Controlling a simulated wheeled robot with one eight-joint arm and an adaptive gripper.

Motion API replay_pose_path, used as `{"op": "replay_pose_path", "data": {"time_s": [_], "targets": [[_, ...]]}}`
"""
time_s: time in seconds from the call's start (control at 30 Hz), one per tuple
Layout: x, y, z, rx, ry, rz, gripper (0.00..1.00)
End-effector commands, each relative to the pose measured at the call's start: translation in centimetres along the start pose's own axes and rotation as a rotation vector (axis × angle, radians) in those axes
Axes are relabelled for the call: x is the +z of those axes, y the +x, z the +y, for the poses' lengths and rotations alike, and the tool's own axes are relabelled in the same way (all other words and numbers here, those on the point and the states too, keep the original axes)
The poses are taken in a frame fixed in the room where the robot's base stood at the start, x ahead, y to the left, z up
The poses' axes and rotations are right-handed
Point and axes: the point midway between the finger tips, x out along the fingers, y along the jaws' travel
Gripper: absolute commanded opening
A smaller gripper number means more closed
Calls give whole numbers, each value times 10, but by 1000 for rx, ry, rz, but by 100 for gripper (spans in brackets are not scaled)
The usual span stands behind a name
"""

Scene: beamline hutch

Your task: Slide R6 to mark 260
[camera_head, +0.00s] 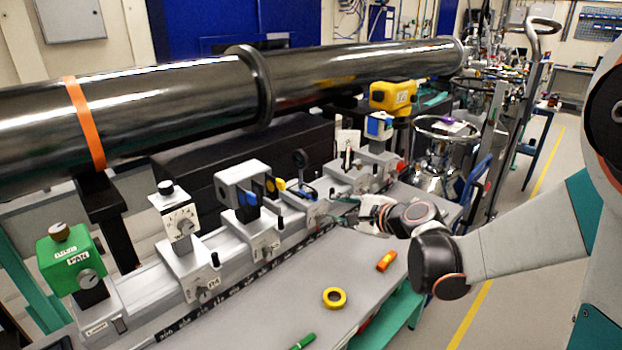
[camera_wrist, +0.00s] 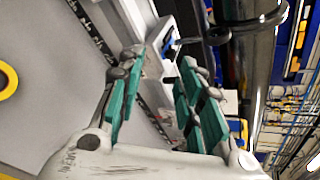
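The grey rail (camera_head: 135,318) runs diagonally along the bench with a dark number scale (camera_head: 240,283) on its near side. Several riders stand on it: one with a white dial box (camera_head: 180,222), one with a grey bracket (camera_head: 243,183), one with a dark round holder (camera_head: 300,160), and one with a blue-and-white top (camera_head: 378,125). Their labels are too small to read surely, so I cannot tell which is R6. My gripper (camera_head: 345,210) is over the rail's far half. In the wrist view my gripper (camera_wrist: 162,58) is open, its teal-padded fingers apart around a pale rider part (camera_wrist: 157,62); contact is unclear.
A green box (camera_head: 68,260) stands at the rail's near end. A yellow tape roll (camera_head: 335,298), an orange item (camera_head: 386,261) and a green pen (camera_head: 303,341) lie on the bench. A large dark pipe (camera_head: 190,95) runs behind the rail. The bench front is mostly clear.

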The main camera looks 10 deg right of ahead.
Motion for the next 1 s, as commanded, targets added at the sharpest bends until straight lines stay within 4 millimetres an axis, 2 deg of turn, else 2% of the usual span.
{"op": "replay_pose_path", "data": {"time_s": [0.2,0.5,0.67,0.8,1.0], "targets": [[-36,27,-10,-100,390,-102,33],[-83,41,-8,-203,861,-272,33],[-97,41,-5,-226,990,-328,33],[-99,44,-5,-231,1025,-345,33],[-95,67,-12,-229,1024,-346,33]]}}
